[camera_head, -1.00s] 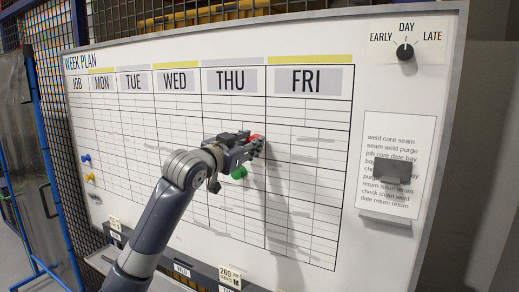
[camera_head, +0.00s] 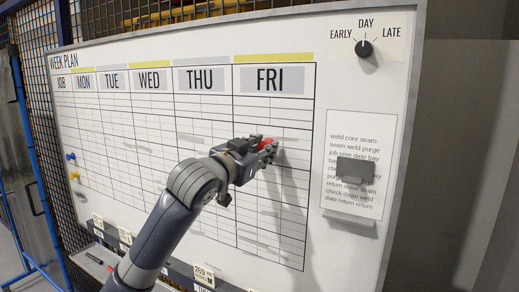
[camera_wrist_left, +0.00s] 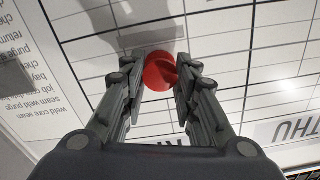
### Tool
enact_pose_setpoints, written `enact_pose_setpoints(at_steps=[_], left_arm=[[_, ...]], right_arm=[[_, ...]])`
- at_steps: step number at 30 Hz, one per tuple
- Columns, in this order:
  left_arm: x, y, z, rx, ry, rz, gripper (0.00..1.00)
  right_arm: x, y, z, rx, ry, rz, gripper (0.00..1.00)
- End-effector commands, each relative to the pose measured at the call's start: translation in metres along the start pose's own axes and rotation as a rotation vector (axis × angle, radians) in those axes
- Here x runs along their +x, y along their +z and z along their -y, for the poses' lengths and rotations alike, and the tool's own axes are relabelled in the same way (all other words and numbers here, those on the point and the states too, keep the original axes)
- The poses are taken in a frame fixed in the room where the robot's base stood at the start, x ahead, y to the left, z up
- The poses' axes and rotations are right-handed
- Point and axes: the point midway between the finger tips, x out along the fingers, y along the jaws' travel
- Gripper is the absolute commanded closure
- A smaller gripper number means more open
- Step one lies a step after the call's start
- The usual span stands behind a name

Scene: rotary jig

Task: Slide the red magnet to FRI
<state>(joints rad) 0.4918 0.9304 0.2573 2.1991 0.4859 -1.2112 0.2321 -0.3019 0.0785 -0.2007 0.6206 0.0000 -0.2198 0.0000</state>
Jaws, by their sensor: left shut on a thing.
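The red magnet (camera_head: 265,144) is against the whiteboard, inside the FRI column (camera_head: 270,80), several rows below the header. My left gripper (camera_head: 268,151) is shut on it, and the arm reaches up from the lower left. In the left wrist view the round red magnet (camera_wrist_left: 160,71) sits between the two fingers (camera_wrist_left: 158,85). There the THU header (camera_wrist_left: 295,130) is at lower right, and the FRI header is mostly hidden behind the gripper. My right gripper is not in view.
Blue and yellow pins (camera_head: 72,166) are at the board's left edge. A text sheet with a grey clip (camera_head: 356,170) hangs right of the grid, below a black dial (camera_head: 364,48). A ledge with tags (camera_head: 205,277) runs along the bottom. The FRI column right of the gripper is clear.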

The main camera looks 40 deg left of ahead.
Motion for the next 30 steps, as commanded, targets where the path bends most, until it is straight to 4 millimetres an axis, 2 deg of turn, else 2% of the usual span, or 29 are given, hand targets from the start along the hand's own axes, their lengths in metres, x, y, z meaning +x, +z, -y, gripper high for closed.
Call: enact_pose_setpoints(at_steps=[3,4,6,7,19,30], left_arm=[[0.000,0.000,-0.003,-0.002,0.007,-0.002,1.00],[0.000,0.000,-0.003,-0.001,0.008,-0.002,0.70],[0.000,0.000,-0.003,-0.001,0.007,-0.001,0.54],[0.000,0.000,-0.003,-0.001,0.007,-0.001,0.51],[-0.005,0.000,-0.001,0.000,0.004,0.000,0.51],[-0.060,0.000,-0.004,0.001,0.006,-0.002,0.51]], right_arm=[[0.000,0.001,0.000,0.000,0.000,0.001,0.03],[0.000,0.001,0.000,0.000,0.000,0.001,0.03],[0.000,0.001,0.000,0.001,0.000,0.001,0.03],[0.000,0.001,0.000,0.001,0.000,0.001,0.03],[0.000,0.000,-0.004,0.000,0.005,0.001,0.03],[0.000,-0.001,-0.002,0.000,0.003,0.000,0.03]])
